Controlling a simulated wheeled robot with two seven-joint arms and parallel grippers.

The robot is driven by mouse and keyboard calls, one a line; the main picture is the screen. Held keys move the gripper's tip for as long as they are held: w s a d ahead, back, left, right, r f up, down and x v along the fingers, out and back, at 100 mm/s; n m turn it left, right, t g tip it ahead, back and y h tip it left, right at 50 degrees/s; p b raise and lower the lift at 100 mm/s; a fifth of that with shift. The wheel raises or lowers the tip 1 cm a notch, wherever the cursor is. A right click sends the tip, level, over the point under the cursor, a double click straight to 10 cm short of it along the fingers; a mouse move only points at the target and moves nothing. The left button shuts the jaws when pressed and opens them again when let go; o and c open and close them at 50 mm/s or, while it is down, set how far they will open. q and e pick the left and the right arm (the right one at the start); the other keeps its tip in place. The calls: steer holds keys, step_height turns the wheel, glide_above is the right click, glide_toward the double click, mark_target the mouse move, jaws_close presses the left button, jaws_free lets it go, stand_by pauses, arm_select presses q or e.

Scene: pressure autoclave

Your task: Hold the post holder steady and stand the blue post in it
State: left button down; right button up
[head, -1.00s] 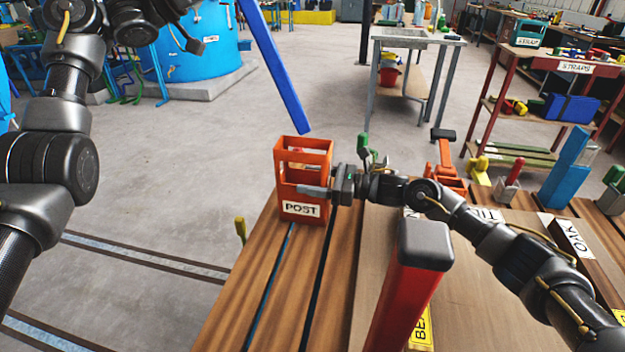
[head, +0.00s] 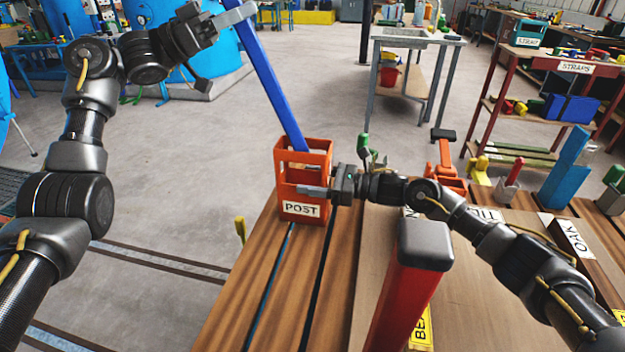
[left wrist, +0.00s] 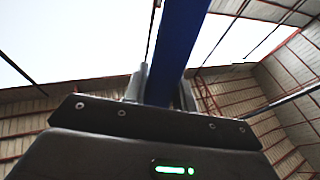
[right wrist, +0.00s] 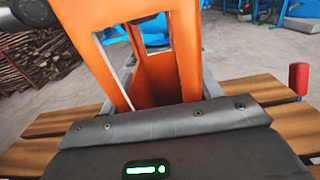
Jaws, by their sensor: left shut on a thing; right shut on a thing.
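The blue post (head: 272,88) is long and tilted, its top leaning left. My left gripper (head: 235,14) is shut on its upper part; the left wrist view also shows the post (left wrist: 179,45) between the fingers. The post's lower end is at the open top of the orange post holder (head: 301,210), apparently just inside the rim; how deep I cannot tell. The holder stands upright on the bench, labelled POST. My right gripper (head: 318,190) is shut on it from the right side; the right wrist view shows its orange frame (right wrist: 185,60) between the fingers.
The wooden bench (head: 262,262) has dark slots and ends just left of the holder. A red post with a grey cap (head: 405,290) rises in front of my right arm. An orange clamp-like thing (head: 446,165) and a blue block (head: 566,165) stand at the right.

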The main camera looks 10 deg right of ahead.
arm_select(q)
steer(key=shift+f, duration=0.1)
steer(key=c, duration=1.1)
jaws_free()
steer(key=shift+o, duration=0.2)
steer(key=shift+f, duration=0.15)
steer(key=v, duration=1.2)
arm_select(e)
steer(key=o, duration=1.2)
steer(key=shift+d, duration=0.15)
